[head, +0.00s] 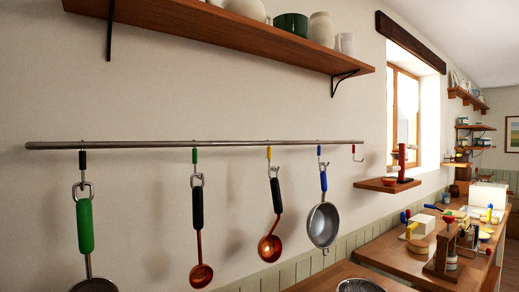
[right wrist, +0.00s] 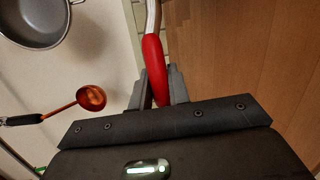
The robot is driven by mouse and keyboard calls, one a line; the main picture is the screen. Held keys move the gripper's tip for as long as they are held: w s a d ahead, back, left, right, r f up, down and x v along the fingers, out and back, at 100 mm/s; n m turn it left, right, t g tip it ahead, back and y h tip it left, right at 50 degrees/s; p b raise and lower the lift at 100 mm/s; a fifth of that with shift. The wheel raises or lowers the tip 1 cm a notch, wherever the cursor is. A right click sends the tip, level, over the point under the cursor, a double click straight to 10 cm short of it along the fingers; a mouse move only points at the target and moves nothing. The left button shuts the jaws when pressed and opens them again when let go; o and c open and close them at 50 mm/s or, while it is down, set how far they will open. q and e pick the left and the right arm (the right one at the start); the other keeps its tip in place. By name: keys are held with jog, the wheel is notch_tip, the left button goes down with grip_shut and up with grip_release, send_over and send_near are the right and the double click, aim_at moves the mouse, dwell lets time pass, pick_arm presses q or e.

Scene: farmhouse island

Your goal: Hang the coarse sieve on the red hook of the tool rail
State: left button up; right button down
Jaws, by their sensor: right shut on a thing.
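The tool rail (head: 200,144) runs along the wall in the head view. Its red hook (head: 355,152) is at the right end and hangs empty. My right gripper (right wrist: 157,90) is shut on a red handle (right wrist: 154,62) in the right wrist view. A metal shaft runs from that handle out of the top of the picture, so the tool's head is hidden there. A round grey sieve bowl (head: 360,286) shows cut off at the bottom edge of the head view; whether it belongs to the red handle I cannot tell. My left gripper is in neither view.
A blue-handled sieve (head: 323,225) hangs on the blue hook, left of the red one. Two copper ladles (head: 270,247) (head: 201,275) and a green-handled tool (head: 85,225) hang further left. A small wall shelf (head: 388,185) is right of the red hook.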

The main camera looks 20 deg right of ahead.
jog(key=shift+r, duration=0.15)
jog(key=shift+r+p, duration=2.2)
jog(key=shift+r, duration=0.25)
jog(key=shift+w, duration=0.1)
